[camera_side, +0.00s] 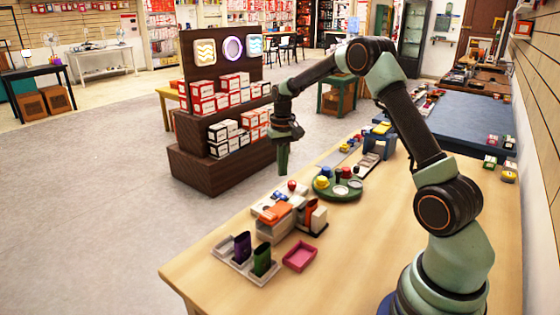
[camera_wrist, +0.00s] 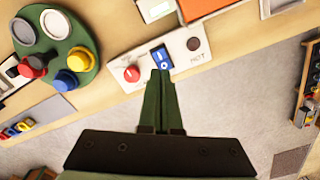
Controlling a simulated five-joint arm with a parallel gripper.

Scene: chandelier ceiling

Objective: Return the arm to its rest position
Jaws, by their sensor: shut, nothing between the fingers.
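My gripper (camera_side: 283,160) hangs at the end of my raised, outstretched arm in the side view, pointing down above the table's left edge. In the wrist view its two green fingers (camera_wrist: 161,78) are closed together with nothing between them. Beyond the fingertips is a white panel (camera_wrist: 143,88) with a red knob (camera_wrist: 131,74), a blue switch (camera_wrist: 161,58) and a dark round spot near the word HOT. I cannot tell the exact gap between fingertips and panel.
The wooden table (camera_side: 215,265) holds a round green board (camera_side: 338,189) with coloured knobs, an orange-topped block (camera_side: 276,212), a tray with purple and green pieces (camera_side: 228,255) and a pink tray (camera_side: 299,256). A dark shelf with boxes (camera_side: 200,165) stands on the floor beyond.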

